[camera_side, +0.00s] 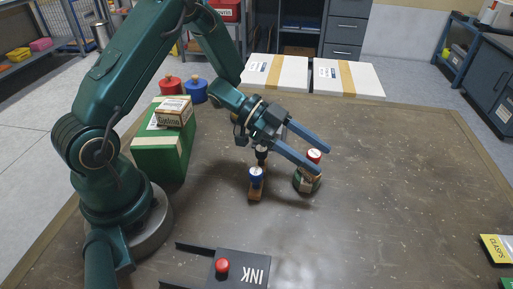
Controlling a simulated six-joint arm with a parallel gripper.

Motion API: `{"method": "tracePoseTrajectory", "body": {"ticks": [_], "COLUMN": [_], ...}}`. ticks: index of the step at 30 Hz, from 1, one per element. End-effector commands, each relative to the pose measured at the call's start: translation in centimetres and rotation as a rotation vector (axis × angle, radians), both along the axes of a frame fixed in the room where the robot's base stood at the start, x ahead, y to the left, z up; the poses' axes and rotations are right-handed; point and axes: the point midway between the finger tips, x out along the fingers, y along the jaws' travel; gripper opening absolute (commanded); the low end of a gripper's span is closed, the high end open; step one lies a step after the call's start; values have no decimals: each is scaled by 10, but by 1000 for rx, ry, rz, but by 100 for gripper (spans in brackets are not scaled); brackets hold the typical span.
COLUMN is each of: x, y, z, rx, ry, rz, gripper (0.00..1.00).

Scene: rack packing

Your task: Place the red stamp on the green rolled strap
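A small red-topped piece with a pale label (313,156), which looks like the red stamp, stands above a short rolled strap (306,181). The roll shows green, pale and brown parts. The red piece appears to rest on the roll, but the contact is partly hidden by a finger. My gripper (320,160) is open, its two fingers apart, with the red piece between or just behind the fingertips. I cannot tell whether the fingers touch it. A second red knob (222,265) sits on the black INK box.
A blue-topped piece (256,174) on a brown block stands left of the roll. A green box (160,160) carries a small carton (173,111). Red (171,86) and blue (195,91) containers and white boxes (345,78) stand behind. The table's right side is mostly clear.

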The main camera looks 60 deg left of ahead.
Motion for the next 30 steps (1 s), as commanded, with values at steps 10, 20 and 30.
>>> {"method": "tracePoseTrajectory", "body": {"ticks": [10,20,30], "x": [-4,-27,18], "y": [10,53,78], "z": [8,28,61], "rx": [-1,0,196], "ry": [-1,-2,-147], "rz": [4,4,264], "gripper": [64,64,64]}}
